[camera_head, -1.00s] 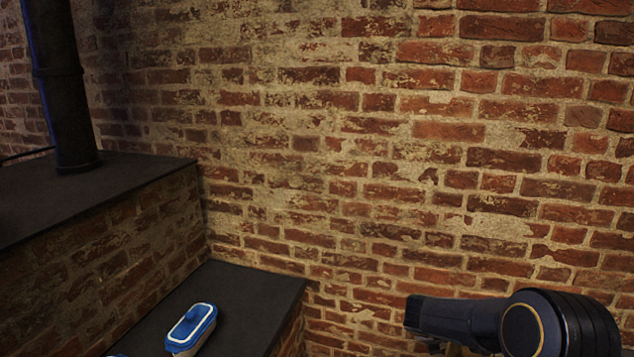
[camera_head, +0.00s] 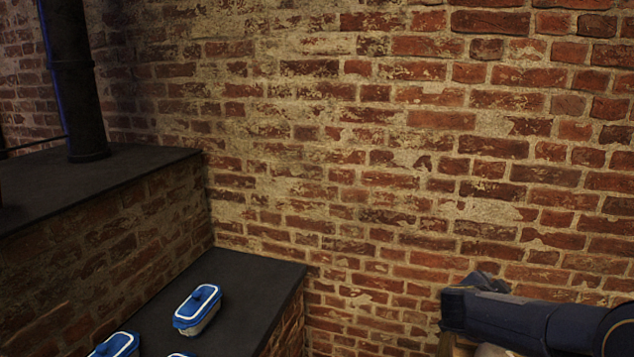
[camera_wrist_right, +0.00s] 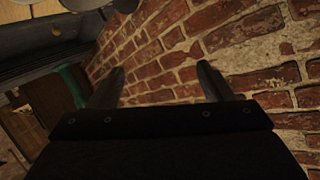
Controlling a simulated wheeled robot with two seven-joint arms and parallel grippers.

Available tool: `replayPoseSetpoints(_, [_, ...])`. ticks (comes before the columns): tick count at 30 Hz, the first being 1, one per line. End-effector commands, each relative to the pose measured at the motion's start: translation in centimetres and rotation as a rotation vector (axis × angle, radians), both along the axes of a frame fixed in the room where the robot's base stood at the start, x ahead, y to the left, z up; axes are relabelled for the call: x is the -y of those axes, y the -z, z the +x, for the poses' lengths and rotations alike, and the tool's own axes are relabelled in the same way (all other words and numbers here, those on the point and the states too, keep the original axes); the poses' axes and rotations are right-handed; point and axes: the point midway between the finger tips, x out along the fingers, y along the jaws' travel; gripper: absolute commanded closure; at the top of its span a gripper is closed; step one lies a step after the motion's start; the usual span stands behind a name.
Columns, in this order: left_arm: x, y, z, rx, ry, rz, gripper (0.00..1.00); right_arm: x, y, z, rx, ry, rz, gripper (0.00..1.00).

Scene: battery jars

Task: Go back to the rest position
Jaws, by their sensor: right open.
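My right arm comes in at the lower right of the head view, in front of the brick wall; its fingertips are not clear there. In the right wrist view my right gripper (camera_wrist_right: 160,88) has its two fingers wide apart with nothing between them. It faces the brick wall and the room beyond. My left gripper is not in view.
A blue-lidded container (camera_head: 198,308) sits on a low dark ledge (camera_head: 245,275), with others partly cut off at the bottom edge. A higher dark ledge (camera_head: 130,165) with a black pipe (camera_head: 72,80) stands left. The brick wall (camera_head: 400,150) fills the background.

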Motion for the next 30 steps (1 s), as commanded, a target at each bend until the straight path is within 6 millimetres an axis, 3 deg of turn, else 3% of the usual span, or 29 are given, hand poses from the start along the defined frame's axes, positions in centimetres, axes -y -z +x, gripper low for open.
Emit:
replayPoseSetpoints(5, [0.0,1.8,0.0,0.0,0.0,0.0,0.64,-2.7,-2.8,-0.5,0.141,-0.289,0.088,0.27])
replayPoseSetpoints(7, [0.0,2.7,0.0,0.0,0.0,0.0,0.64,-5.0,-3.9,-1.8,0.181,-0.452,0.133,0.27])
replayPoseSetpoints(11, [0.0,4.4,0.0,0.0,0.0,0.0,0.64,-11.0,-4.1,-7.4,0.17,-0.798,0.223,0.27])
replayPoseSetpoints(15, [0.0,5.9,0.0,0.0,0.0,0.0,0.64,-16.5,-0.8,-16.0,0.007,-1.084,0.294,0.27])
replayPoseSetpoints(18, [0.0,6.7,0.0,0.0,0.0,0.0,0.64,-18.6,2.9,-22.1,-0.158,-1.199,0.326,0.27])
replayPoseSetpoints(21, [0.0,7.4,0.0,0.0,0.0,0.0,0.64,-19.5,6.5,-27.3,-0.321,-1.249,0.348,0.27])
replayPoseSetpoints(25, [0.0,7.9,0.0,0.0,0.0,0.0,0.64,-19.5,9.9,-32.0,-0.483,-1.259,0.364,0.27])
replayPoseSetpoints(30, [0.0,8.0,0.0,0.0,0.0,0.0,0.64,-19.3,11.7,-34.5,-0.578,-1.251,0.373,0.27])
